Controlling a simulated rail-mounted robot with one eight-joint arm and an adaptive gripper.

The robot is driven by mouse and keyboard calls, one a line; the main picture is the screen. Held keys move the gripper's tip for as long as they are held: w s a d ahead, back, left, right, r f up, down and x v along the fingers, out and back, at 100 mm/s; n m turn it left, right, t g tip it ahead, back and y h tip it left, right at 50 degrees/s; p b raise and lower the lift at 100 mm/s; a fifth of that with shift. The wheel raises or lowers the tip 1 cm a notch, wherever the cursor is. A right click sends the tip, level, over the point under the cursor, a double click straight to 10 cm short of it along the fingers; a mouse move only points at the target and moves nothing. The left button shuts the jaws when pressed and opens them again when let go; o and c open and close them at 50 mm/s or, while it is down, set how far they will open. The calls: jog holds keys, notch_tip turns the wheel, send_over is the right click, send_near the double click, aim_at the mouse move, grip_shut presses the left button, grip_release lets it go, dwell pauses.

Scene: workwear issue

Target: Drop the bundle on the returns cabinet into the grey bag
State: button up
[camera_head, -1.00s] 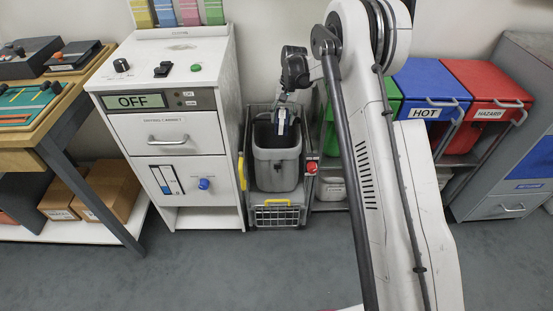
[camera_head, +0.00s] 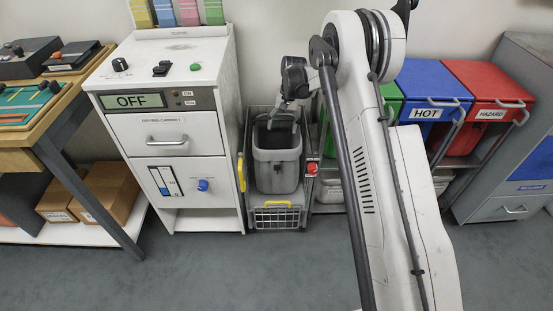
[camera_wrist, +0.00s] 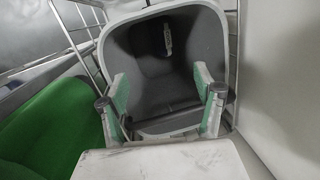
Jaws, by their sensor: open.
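The grey bag (camera_head: 277,170) is an open-topped, dark-lined container standing in a wire-framed cart between the white cabinet and the colored bins. In the wrist view I look down into the grey bag (camera_wrist: 145,45). My gripper (camera_head: 283,120) is over its mouth. In the wrist view my gripper's green-padded fingers (camera_wrist: 160,78) are spread apart with nothing between them. I cannot make out the bundle for certain.
The white cabinet (camera_head: 169,140) with an OFF display stands left of the cart. Green, blue HOT (camera_head: 431,85) and red HAZARD (camera_head: 488,90) bins stand to the right. A wooden bench (camera_head: 50,110) is at far left. The floor (camera_head: 230,270) in front is clear.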

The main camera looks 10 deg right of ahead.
notch_tip(320, 180, up, 12)
jog(key=d, duration=0.2)
jog(key=shift+w, duration=0.35)
dwell(0.3)
